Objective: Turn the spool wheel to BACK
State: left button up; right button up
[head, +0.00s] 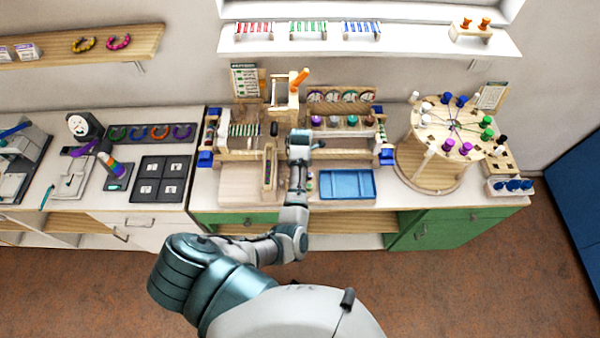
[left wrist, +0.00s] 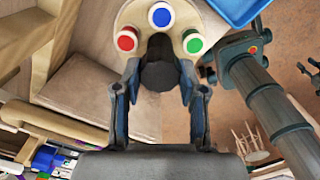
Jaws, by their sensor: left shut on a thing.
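The spool wheel (left wrist: 181,22) shows in the left wrist view as a pale rounded plate with a red cap (left wrist: 127,40), a blue cap (left wrist: 160,15) and a green cap (left wrist: 193,42). A dark round knob (left wrist: 158,68) stands in front of it. My left gripper (left wrist: 158,80) is shut on this knob, one finger on each side. In the head view my left arm reaches over the bench, and its hand (head: 300,150) hides the wheel. No BACK marking can be read. My right gripper is not seen in the head view.
A blue tray (head: 347,184) lies just right of my arm. A wooden upright (head: 270,165) stands close on its left, and a bead frame (head: 243,130) behind. A round peg table (head: 450,128) is farther right. A dark jointed part (left wrist: 270,100) shows at right in the wrist view.

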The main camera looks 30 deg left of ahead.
pick_arm(q)
jog(key=shift+d+n, duration=0.1)
jog(key=shift+n, duration=0.2)
jog(key=o, duration=1.1)
jog(key=shift+w, duration=0.1)
jog(key=shift+o, duration=0.2)
jog(key=shift+w, duration=0.1)
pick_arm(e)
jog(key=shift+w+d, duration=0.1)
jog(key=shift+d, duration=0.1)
pick_arm(q)
jog(key=shift+r, duration=0.1)
notch_tip(320, 180, up, 12)
jog(key=shift+f, duration=0.2)
